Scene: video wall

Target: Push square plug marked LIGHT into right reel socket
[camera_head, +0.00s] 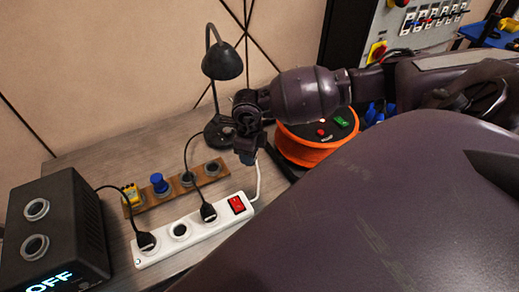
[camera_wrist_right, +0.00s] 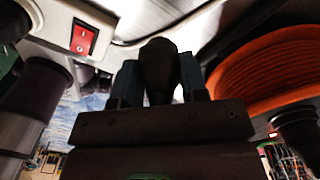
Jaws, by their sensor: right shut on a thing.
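My right gripper (camera_head: 247,155) is shut and points down between the white power strip and the orange reel (camera_head: 308,150). In the right wrist view its jaws (camera_wrist_right: 158,85) hold a dark plug (camera_wrist_right: 158,62). No LIGHT marking can be read on it, and its square shape is not clear. The reel shows at the right of the wrist view as ribbed orange cable (camera_wrist_right: 270,70). The plug is apart from the reel there. The reel's top carries a red button and a green switch. I cannot make out its sockets. My left gripper is not in view.
A white power strip (camera_head: 217,228) with a red switch holds two black plugs. Behind it lies a wooden holder (camera_head: 164,190) with a yellow and a blue plug. A black lamp (camera_head: 222,62) stands close behind my gripper. A black box (camera_head: 50,225) reads OFF at left.

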